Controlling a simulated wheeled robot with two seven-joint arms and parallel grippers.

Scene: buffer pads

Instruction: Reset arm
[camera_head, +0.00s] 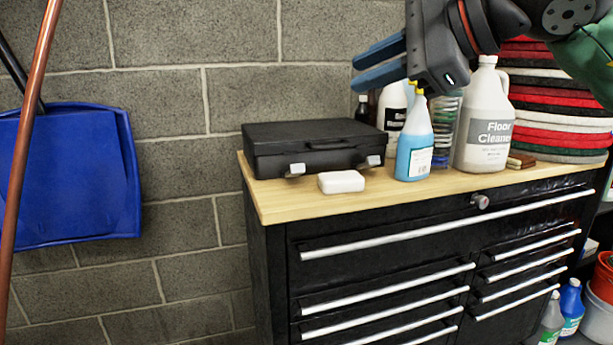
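My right gripper (355,74) is in the upper right of the head view, above the back of the workbench top. Its two blue fingers point left with a gap between them, and nothing is held in the gap. My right arm comes in from the top right corner. My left gripper is not in view.
A black tool chest with a wooden top (290,205) carries a black case (300,140), a white block (341,181), a blue spray bottle (414,145), a floor cleaner jug (485,120) and stacked pads (560,110). A blue dustpan (85,180) is at left.

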